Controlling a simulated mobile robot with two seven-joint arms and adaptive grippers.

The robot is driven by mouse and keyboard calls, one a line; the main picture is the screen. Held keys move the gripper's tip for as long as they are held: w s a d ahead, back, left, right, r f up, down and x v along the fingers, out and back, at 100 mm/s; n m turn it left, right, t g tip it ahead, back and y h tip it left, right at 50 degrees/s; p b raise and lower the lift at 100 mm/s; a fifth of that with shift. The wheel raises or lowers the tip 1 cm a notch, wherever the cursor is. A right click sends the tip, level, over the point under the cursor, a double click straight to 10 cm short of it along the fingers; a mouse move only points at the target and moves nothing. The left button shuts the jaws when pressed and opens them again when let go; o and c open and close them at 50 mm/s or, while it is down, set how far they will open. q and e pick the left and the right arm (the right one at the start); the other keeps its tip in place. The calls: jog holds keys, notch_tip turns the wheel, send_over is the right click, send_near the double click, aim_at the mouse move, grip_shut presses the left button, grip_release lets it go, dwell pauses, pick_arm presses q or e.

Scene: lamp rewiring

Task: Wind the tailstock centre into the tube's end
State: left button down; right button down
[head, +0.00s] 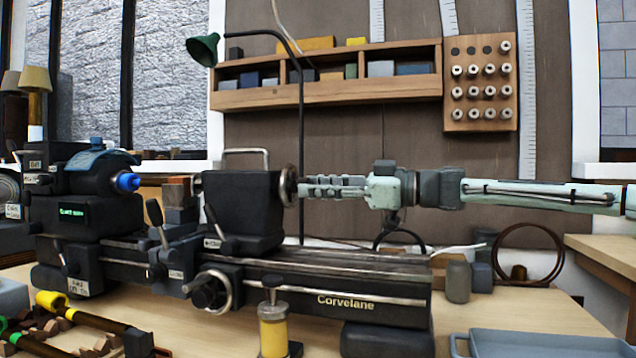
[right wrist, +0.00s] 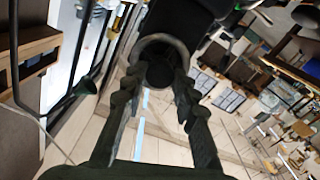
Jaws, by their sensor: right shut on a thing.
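The tailstock (head: 240,208) is a dark block on the lathe bed. Its handwheel (head: 289,174) is on its right side, and its small centre (head: 196,180) points left. My right gripper (head: 304,188) comes in from the right and is shut on the handwheel. In the right wrist view its two fingers (right wrist: 160,88) reach the ring-shaped wheel (right wrist: 184,48). A blue round end (head: 128,182) sticks out of the headstock (head: 92,184), apart from the centre; I cannot tell whether it is the tube's end. My left gripper is not in view.
A tool post with a brown block (head: 178,191) stands between headstock and tailstock. A carriage handwheel (head: 213,292) and levers project in front. A yellow oiler (head: 273,332), a grey jar (head: 458,282) and a blue tray (head: 540,343) stand near the bed. Coloured-ended tubes (head: 90,316) lie front left.

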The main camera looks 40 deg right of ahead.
jog(key=shift+r, duration=0.1)
dwell(0.3)
jog(key=c, duration=1.2)
grip_release()
jog(key=v, duration=1.2)
jog(key=shift+w+a, duration=0.1)
jog(key=shift+w, duration=0.05)
